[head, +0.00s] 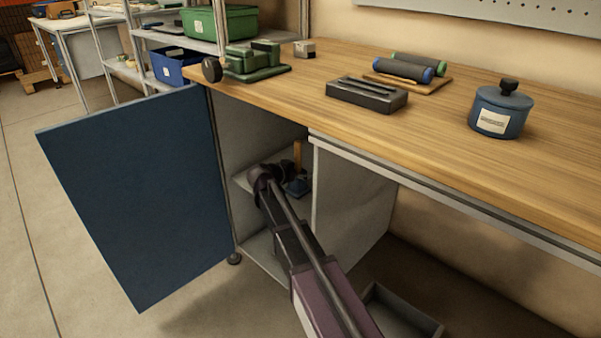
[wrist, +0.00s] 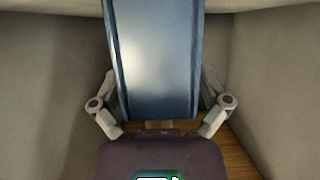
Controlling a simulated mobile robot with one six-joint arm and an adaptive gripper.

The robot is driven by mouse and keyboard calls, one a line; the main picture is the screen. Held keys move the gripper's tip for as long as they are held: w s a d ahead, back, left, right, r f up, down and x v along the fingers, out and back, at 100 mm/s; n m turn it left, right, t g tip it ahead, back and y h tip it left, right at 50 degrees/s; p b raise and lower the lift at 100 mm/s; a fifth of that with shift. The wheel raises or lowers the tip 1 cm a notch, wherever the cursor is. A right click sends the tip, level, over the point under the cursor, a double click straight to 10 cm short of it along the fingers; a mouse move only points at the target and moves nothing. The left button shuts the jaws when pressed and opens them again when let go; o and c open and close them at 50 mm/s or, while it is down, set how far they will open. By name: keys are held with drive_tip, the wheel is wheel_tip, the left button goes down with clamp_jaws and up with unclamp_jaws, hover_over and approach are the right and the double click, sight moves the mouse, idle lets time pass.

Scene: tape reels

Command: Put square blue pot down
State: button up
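The square blue pot (wrist: 155,60) fills the middle of the wrist view, with straight sides and a glossy blue face. My gripper (wrist: 158,95) has a finger on each side of it and appears shut on it; the fingertips are partly hidden by the pot. In the head view my gripper (head: 284,183) is inside the open cabinet under the bench, at the level of its inner shelf (head: 246,183). A small blue part of the pot (head: 298,187) shows beside the gripper. I cannot tell whether the pot touches the shelf.
The blue cabinet door (head: 140,190) stands open at left. A light side panel (head: 350,205) bounds the cabinet at right. An upright wooden piece (head: 298,155) shows behind the gripper. The workbench (head: 290,100) above carries a round blue lidded pot (head: 498,112) and a dark block (head: 367,95).

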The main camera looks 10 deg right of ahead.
drive_tip(key=shift+r, duration=0.15)
idle(0.3)
drive_tip(key=shift+s+a+r+p, duration=0.3)
drive_tip(key=shift+s+a+p, duration=0.05)
drive_tip(key=shift+a+p, duration=0.1)
drive_tip(key=p+v, duration=0.4)
drive_tip(key=v, duration=0.6)
drive_tip(key=shift+s+a, duration=0.15)
drive_tip(key=shift+a, duration=0.15)
drive_tip(key=shift+r, duration=0.1)
